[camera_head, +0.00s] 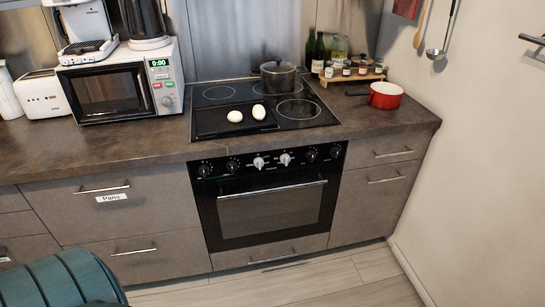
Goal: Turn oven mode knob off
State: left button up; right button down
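The black oven (270,205) is built into the lower cabinets, its door shut. A row of knobs runs along its control panel above the door handle (272,189). Two middle knobs are light coloured, the left one (259,162) and the right one (285,159). The other knobs are black, such as one at the far left (205,170) and one at the far right (335,152). Which is the mode knob, and the exact turn of each, I cannot tell at this size. Neither of my grippers shows in this view.
The hob (218,92) above the oven holds a lidded pot (279,79) and two white egg-shaped things (235,116). A red pan (386,96) stands right of it, a microwave (120,88) left. The floor (290,284) before the oven is clear. A teal ribbed shape fills the lower left.

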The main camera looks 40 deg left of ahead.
aim_at(258, 161)
jog(key=u, duration=1.25)
